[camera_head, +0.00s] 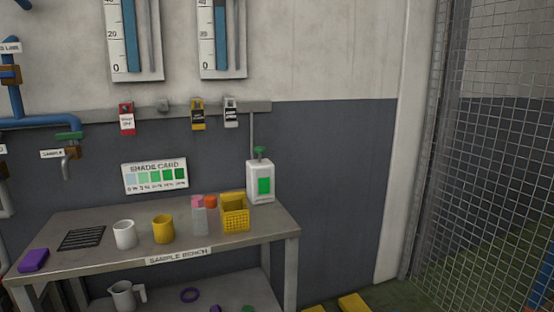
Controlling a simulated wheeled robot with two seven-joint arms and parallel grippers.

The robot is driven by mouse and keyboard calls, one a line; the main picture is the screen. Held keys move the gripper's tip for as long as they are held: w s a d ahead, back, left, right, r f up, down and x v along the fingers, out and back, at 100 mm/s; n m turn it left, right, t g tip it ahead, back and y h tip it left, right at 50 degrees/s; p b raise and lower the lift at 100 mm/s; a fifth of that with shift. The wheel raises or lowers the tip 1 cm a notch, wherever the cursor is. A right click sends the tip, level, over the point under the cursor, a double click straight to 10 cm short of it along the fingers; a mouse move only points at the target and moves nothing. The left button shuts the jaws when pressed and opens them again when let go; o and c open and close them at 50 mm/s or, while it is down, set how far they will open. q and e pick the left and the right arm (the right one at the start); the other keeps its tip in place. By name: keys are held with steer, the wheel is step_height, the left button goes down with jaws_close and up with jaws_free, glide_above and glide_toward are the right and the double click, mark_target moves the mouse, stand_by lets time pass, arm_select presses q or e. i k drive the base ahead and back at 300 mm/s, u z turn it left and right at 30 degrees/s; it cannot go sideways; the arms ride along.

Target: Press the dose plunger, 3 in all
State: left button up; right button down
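A white dose dispenser (261,184) with a green window on its front stands at the back right of the sample bench. Its green plunger (260,153) sticks up from the top, and a thin grey pipe runs up the wall behind it. Neither of my grippers shows in the head view. Nothing touches the plunger.
The sample bench (272,238) holds a yellow basket (235,213), a white cup (124,234), a yellow cup (163,229), a black rack (81,238) and a purple block (33,260). A mesh fence (490,150) stands at right. A shade card (155,175) hangs behind.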

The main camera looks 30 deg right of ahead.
mark_target(259, 150)
steer(key=k, duration=0.3)
steer(key=z, duration=0.7)
steer(key=i, duration=1.7)
steer(key=u, duration=0.9)
